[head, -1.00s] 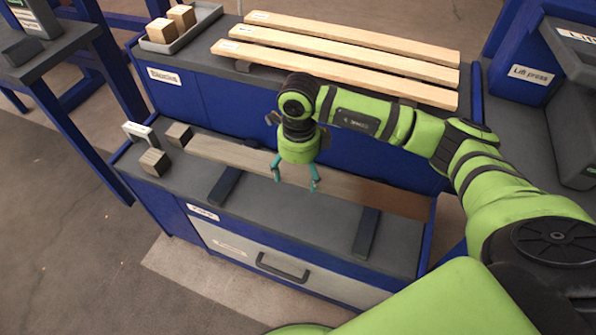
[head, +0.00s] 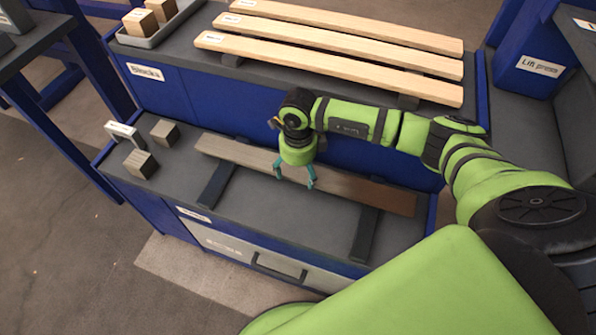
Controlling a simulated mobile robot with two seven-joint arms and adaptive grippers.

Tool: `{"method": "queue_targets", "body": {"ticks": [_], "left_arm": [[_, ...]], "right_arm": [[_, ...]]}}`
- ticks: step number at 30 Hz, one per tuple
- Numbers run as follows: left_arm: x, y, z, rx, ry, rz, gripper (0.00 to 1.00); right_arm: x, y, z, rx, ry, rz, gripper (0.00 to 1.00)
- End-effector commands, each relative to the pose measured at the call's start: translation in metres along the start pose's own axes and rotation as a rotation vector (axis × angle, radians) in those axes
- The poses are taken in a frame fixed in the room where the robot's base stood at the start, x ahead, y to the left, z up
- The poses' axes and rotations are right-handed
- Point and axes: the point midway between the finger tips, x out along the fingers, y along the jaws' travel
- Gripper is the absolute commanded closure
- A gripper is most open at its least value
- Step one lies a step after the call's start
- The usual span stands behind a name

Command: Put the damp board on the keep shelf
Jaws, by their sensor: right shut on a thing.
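A long grey-brown board (head: 243,153) lies along the lower shelf (head: 285,222); its right end is a darker brown. It spans across two dark bearers (head: 216,186); I cannot tell whether it touches them. My right gripper (head: 295,181) comes down from above and is shut on this board near its middle, with its teal fingers at the board's two long edges. The shelf's front label is too small to read. My left gripper is not in view.
Three pale boards (head: 330,60) lie on the upper level behind. A grey tray (head: 160,37) with wooden blocks stands at its left. Two loose blocks (head: 141,163) and a white-topped bracket (head: 124,133) stand at the lower shelf's left end. A drawer handle (head: 279,267) juts from the front.

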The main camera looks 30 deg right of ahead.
Motion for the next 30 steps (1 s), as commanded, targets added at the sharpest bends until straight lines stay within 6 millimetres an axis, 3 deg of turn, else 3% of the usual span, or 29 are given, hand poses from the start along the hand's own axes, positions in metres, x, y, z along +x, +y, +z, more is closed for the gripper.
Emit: {"method": "queue_targets", "body": {"ticks": [2, 12, 13, 14, 26, 30], "left_arm": [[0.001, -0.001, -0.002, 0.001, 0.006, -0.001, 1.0], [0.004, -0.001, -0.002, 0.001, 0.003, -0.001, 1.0], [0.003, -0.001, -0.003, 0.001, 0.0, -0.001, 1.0], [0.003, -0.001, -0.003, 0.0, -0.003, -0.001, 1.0], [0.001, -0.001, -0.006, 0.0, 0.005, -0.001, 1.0], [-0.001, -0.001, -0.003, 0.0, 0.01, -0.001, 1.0]], "right_arm": [[0.009, 0.0, 0.0, -0.001, 0.0, 0.0, 0.61], [0.013, 0.0, 0.0, -0.002, -0.001, -0.001, 0.61], [0.013, 0.0, 0.0, -0.002, 0.0, -0.001, 0.1], [0.012, 0.0, 0.0, -0.002, 0.0, -0.001, 0.0], [0.01, 0.0, 0.0, -0.001, 0.0, -0.001, 0.0], [-0.002, -0.001, 0.001, -0.001, -0.004, -0.002, 0.0]]}}
